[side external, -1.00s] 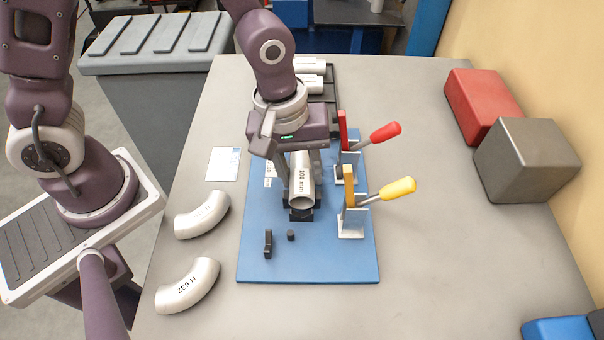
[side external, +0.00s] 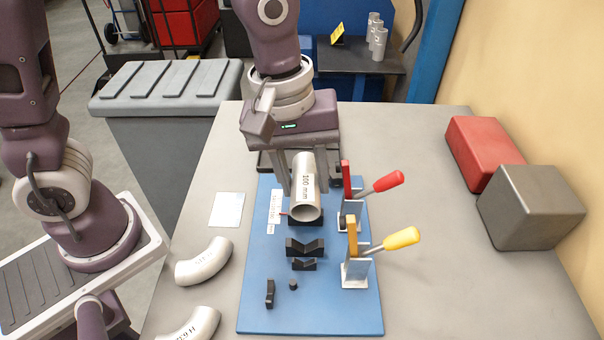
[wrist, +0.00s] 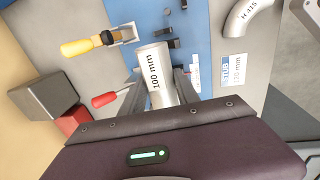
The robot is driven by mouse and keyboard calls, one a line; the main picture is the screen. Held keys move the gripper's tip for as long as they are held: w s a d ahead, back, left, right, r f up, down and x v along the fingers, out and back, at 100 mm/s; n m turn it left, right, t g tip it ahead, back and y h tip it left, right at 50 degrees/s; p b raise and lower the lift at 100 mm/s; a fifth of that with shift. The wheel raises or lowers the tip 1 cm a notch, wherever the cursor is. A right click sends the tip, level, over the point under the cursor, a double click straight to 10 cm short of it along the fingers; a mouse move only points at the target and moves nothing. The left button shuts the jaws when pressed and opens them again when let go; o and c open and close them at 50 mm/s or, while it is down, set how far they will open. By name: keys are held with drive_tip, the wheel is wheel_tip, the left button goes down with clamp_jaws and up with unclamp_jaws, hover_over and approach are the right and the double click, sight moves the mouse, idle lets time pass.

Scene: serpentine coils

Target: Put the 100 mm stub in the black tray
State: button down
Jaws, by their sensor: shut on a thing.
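The grey 100 mm stub (side external: 304,188) is held between the two fingers of my gripper (side external: 301,172), its open end facing the camera. It is above the blue fixture board (side external: 330,300), clear of the two front black V-blocks (side external: 305,247). Another black piece shows just under its near end; whether they touch I cannot tell. In the wrist view the stub (wrist: 156,74) lies between the fingers (wrist: 166,88), label readable. The black tray (side external: 265,164) is behind my gripper, mostly hidden by it.
Red-handled (side external: 380,182) and yellow-handled (side external: 395,240) clamps stand just right of the stub. Two pipe elbows (side external: 204,262) and a white card (side external: 227,209) lie left of the board. Red (side external: 485,150) and grey (side external: 532,208) blocks sit at the right.

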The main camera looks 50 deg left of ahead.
sight(310, 171)
idle(0.4)
wheel_tip(310, 171, up, 5)
drive_tip(key=shift+w+f, duration=0.1)
drive_tip(key=shift+f, duration=0.05)
drive_tip(key=shift+w+a+n, duration=0.2)
drive_tip(key=shift+w+n, duration=0.05)
drive_tip(key=shift+n, duration=0.05)
drive_tip(key=w+a+n+y, duration=0.2)
drive_tip(key=w+a+n, duration=1.1)
drive_tip(key=a+n, duration=0.4)
drive_tip(key=shift+w+d+f, duration=0.1)
drive_tip(key=shift+d+f, duration=0.15)
drive_tip(key=shift+f, duration=1.95)
drive_tip(key=shift+s+d+f, duration=0.1)
drive_tip(key=shift+d+f, duration=0.2)
drive_tip(key=shift+f, duration=1.85)
drive_tip(key=shift+w+d+f, duration=0.1)
drive_tip(key=shift+d+f, duration=0.15)
drive_tip(key=shift+f, duration=1.95)
drive_tip(key=shift+f, duration=0.25)
drive_tip(key=shift+f, duration=1.15)
